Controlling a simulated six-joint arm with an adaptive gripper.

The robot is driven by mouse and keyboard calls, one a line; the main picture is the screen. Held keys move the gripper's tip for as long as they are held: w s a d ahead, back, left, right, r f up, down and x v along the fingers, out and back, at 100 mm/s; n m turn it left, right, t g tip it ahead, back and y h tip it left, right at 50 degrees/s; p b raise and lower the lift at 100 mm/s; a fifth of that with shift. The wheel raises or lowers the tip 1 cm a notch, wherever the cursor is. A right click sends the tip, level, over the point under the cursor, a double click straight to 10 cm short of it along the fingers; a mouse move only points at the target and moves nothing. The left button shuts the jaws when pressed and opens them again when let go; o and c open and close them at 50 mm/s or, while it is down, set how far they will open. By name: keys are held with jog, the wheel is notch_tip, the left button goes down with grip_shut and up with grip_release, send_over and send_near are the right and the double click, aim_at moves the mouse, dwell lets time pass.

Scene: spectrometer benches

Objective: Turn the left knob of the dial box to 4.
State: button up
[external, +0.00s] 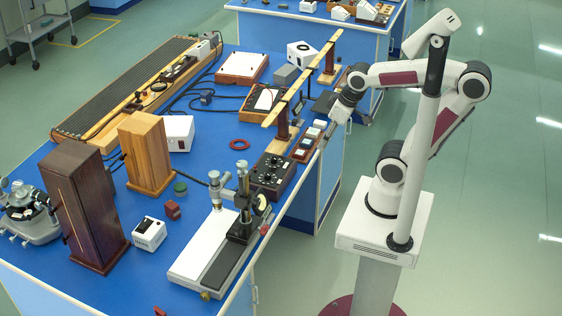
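The dial box (271,174) is a small box with a black top and brown sides, near the right edge of the blue bench. Several dark knobs with pale markings sit on its top. The knob settings are too small to read. My gripper (323,144) points down and to the left, beyond and to the right of the dial box, near the bench edge. It appears apart from the dial box. Its fingers are too small to show whether they are open or shut.
A stand with a long wooden bar (303,78) rises behind the dial box. A small switch box (307,145) stands close to my gripper. A microscope-like instrument (238,226) stands in front of the dial box. A red ring (240,144) lies on clear blue surface to the left.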

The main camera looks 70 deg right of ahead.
jog(key=w+f, duration=0.1)
jog(key=n+g, duration=0.4)
jog(key=n, duration=0.6)
send_over(268, 174)
jog(key=f, duration=1)
jog(key=shift+s+f, duration=0.3)
jog(key=shift+s, duration=0.05)
jog(key=shift+w+r+n, duration=0.25)
jog(key=shift+w+n, duration=0.15)
jog(key=shift+n, duration=0.5)
jog(key=shift+f, duration=0.1)
jog(key=shift+f, duration=3.8)
